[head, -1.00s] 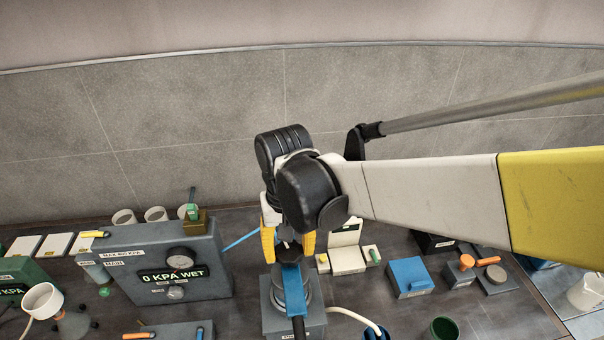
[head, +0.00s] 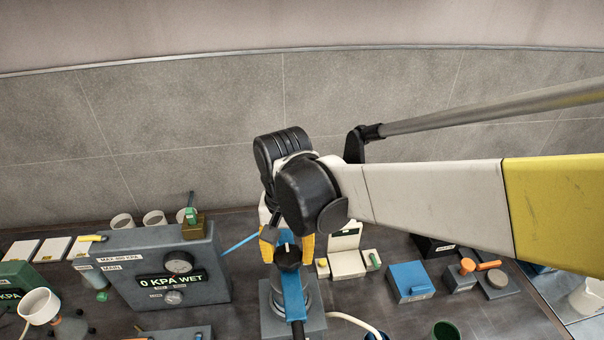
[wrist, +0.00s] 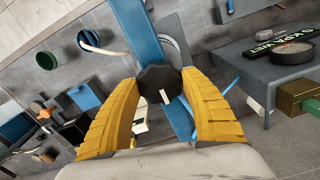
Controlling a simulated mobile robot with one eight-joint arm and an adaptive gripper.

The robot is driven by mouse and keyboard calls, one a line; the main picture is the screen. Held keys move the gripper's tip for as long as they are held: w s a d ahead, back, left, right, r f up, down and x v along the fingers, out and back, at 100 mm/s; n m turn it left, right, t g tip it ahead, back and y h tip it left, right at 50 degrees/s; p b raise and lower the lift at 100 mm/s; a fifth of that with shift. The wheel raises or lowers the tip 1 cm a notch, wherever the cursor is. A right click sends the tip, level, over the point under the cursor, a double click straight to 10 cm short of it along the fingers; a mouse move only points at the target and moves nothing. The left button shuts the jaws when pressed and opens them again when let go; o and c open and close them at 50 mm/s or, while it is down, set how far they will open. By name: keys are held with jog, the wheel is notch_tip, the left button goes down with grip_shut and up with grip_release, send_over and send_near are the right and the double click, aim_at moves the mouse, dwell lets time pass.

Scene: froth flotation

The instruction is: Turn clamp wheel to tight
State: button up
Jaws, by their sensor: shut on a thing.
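The clamp wheel (wrist: 157,80) is a dark, many-sided knob with a white mark on its top, set on a blue clamp bar (wrist: 144,38). In the head view the wheel (head: 288,260) sits over the bar (head: 293,297), above a round grey vessel on a square grey base (head: 272,318). My gripper (wrist: 161,84) points down with its yellow fingers on both sides of the wheel, shut on it. In the head view my gripper (head: 287,250) partly hides the far side of the wheel and bar.
A grey panel (head: 120,272) with a gauge and a "0 KPA WET" display stands to the left. Blue (head: 409,280) and cream (head: 347,262) boxes stand to the right. A pale hose (head: 350,320) curves at the vessel's right. Bare bench lies between these.

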aim_at(288, 255)
jog(key=o, duration=1.2)
jog(key=shift+c, duration=0.2)
notch_tip(288, 255, up, 12)
